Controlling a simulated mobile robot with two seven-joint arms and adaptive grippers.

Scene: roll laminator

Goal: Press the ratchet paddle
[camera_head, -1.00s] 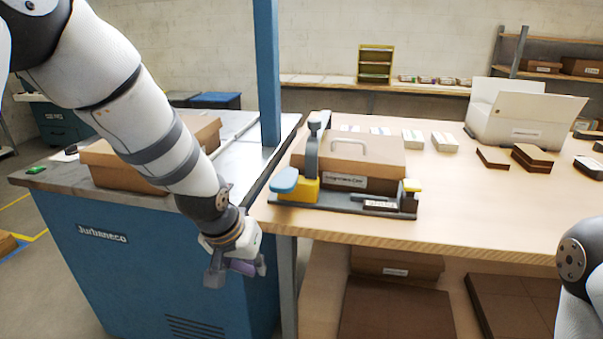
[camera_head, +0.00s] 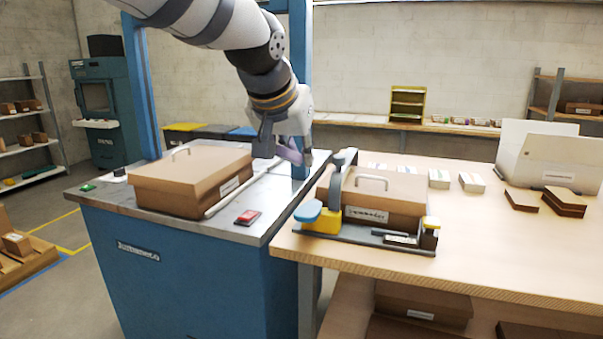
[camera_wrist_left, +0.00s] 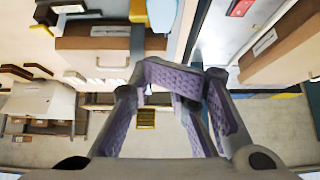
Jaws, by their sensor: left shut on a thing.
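A blue rounded paddle (camera_head: 308,211) sits by a yellow block (camera_head: 326,222) at the left end of a grey fixture (camera_head: 372,238) on the wooden table. I take it to be the ratchet paddle. It is also partly seen at the top of the left wrist view (camera_wrist_left: 161,12). My left gripper (camera_head: 291,153) is above and behind it, apart from it, over the metal counter's right edge. Its purple-padded fingers (camera_wrist_left: 172,80) are drawn together in the left wrist view. No held thing can be made out between them. My right gripper is out of view.
A handled brown box (camera_head: 385,195) stands just behind the fixture. Another (camera_head: 190,180) is on the metal counter (camera_head: 120,212), near a red switch (camera_head: 248,217). A blue post (camera_head: 300,60) rises behind my left gripper. The table (camera_head: 480,250) has clear room to the right.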

